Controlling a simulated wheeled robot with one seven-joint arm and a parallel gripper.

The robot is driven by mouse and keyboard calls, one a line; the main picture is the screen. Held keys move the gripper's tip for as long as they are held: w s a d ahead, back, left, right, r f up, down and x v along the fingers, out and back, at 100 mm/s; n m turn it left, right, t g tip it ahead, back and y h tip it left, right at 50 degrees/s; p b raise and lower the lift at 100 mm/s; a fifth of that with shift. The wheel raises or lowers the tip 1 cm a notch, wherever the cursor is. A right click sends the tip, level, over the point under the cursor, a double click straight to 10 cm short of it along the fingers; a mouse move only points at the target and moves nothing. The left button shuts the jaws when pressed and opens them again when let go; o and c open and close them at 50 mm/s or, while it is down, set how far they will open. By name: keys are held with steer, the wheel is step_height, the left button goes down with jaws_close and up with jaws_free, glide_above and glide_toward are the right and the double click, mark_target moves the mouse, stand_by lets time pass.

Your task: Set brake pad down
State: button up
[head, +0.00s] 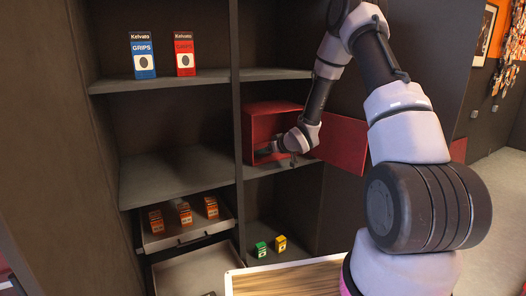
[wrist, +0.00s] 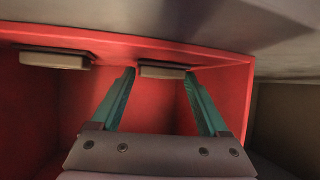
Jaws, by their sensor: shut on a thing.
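A brake pad (wrist: 163,70), a flat grey-beige piece, sits between the fingertips of my gripper (wrist: 159,76) in the wrist view. The teal fingers are closed on its two ends. A second similar pad (wrist: 55,60) lies to the left, apart from the fingers, inside the red box (wrist: 245,95). In the head view the open red box (head: 272,110) stands in a middle-right shelf compartment, and my gripper (head: 265,149) reaches into it. The held pad cannot be made out there. Whether it touches the box's inner surface is unclear.
The box's red door (head: 343,140) stands open to the right. Blue (head: 143,55) and red (head: 185,54) grips boxes stand on the upper left shelf. A drawer (head: 190,235) holds small orange boxes. Green (head: 261,249) and yellow (head: 280,242) boxes sit below. The middle-left shelf (head: 175,175) is bare.

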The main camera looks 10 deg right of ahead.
steer(key=o, duration=1.3)
steer(key=shift+f, duration=0.15)
steer(key=shift+o, duration=0.2)
steer(key=v, duration=1.2)
steer(key=s+d+r+m+g+h, duration=0.1)
steer(key=s+d+r+m+h, duration=0.3)
steer(key=r, duration=0.5)
steer(key=s+d+r+m+h, duration=0.25)
steer(key=s+r, duration=0.35)
steer(key=r, duration=0.3)
steer(key=s+a+r+m+g+y, duration=0.1)
steer(key=s+a+r, duration=0.1)
steer(key=s, duration=0.8)
steer(key=s+a+r+m+g+y, duration=0.1)
steer(key=s+r, duration=0.4)
steer(key=s, duration=0.6)
steer(key=shift+s+a+r+m+g+y, duration=0.35)
steer(key=shift+a+m, duration=0.4)
steer(key=shift+a, duration=0.4)
steer(key=shift+w, duration=0.1)
